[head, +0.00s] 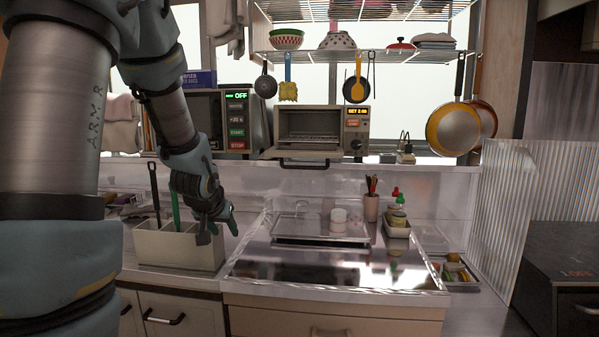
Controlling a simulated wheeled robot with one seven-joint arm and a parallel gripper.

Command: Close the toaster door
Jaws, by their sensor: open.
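The toaster oven (354,121) stands on the ledge at the back of the counter, with its control panel at the right. Its door (306,157) is folded down and open, with a dark handle along the front edge, and the rack inside is visible. My gripper (222,229) hangs in front of the counter's left part, lower and to the left of the toaster, apart from the door. It looks empty, with its fingers partly seen from the side.
A microwave (236,120) stands left of the toaster. A grey utensil bin (180,249) is beside and below my gripper. Pans and utensils hang from the rack (370,56) above the toaster. A cup of utensils (371,207) stands right of the sink tray. The space before the toaster door looks clear.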

